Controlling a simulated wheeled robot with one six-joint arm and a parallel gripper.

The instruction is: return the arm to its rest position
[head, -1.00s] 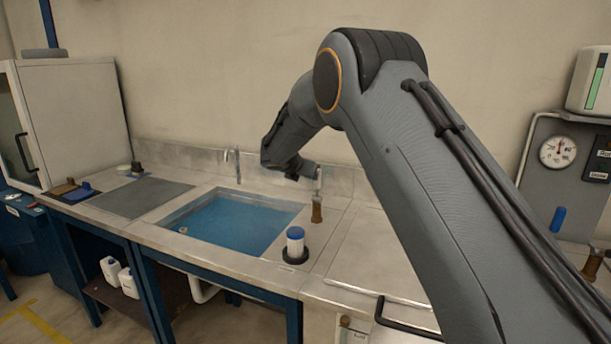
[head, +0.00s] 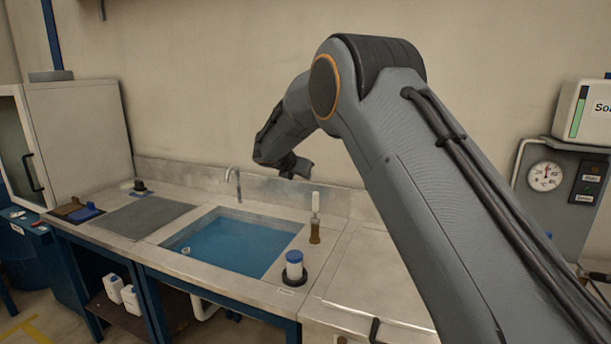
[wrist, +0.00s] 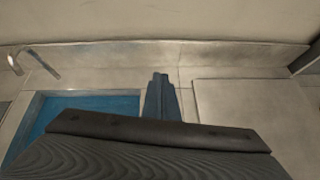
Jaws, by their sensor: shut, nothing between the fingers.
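My arm reaches from the lower right up to its elbow and down toward the sink in the head view. My gripper (head: 300,170) is at its far end, in the air above the back right of the sink. In the wrist view its fingers (wrist: 160,78) are together, with nothing between them. A brown-and-white upright item (head: 315,222) stands on the counter right of the sink, apart from the gripper.
The blue-filled sink (head: 235,243) has a tap (head: 237,184) behind it. A white, blue-capped container (head: 294,264) stands at its front right corner. A gauge panel (head: 562,196) is on the right; a white cabinet (head: 82,140) is on the left. Air above the counter is free.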

